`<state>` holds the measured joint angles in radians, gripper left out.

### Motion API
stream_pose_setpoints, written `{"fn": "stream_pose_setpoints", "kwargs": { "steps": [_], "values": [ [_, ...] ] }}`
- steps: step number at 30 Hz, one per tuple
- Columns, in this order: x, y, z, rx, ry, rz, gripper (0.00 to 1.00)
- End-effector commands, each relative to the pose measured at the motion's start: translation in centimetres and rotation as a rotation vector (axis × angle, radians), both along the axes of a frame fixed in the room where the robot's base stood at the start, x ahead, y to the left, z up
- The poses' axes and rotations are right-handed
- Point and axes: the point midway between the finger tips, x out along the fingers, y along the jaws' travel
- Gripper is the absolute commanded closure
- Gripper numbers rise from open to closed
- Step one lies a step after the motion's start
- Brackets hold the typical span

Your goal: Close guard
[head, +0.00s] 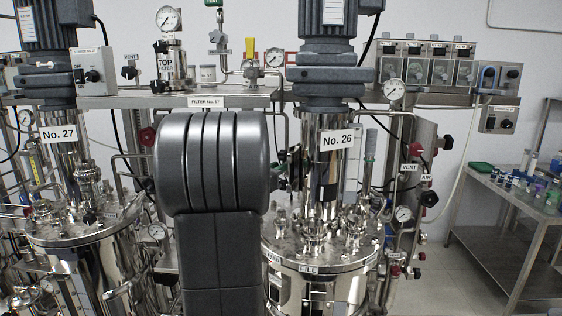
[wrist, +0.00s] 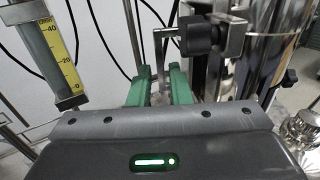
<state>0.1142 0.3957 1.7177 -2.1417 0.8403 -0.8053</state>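My gripper (wrist: 159,82) shows in the wrist view as two green fingers with a narrow gap between them. A grey upright strip shows in line with this gap. I cannot tell whether the fingers touch it. A black knob with a thin pin (wrist: 200,37) is just beyond and to the right of the fingers, by a metal bracket. In the head view, the steel column labelled No. 26 (head: 338,140) has an opening low on its front. I cannot make out for certain which part is the guard. My dark arm hides the area left of the column and my gripper.
A gauge tube with a yellow scale (wrist: 60,60) stands left of my gripper. The vessel lid (head: 300,252) carries several fittings. Vessel No. 27 (head: 60,140) is at left. A steel side table (head: 500,240) with small bottles is at right, with clear floor before it.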

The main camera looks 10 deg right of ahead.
Motion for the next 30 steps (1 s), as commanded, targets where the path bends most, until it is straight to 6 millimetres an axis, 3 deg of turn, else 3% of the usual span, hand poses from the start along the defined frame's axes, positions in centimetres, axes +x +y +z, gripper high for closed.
{"fn": "stream_pose_setpoints", "kwargs": {
  "steps": [6,17,20,30],
  "values": [
    [1.6,-1.6,0.1,0.001,0.001,-0.001,0.83],
    [1.8,-1.9,0.0,0.001,-0.001,0.000,0.83],
    [1.8,-1.9,0.0,0.001,-0.001,0.000,1.00],
    [1.7,-2.0,-0.3,0.001,-0.002,0.010,1.00]
  ]
}}
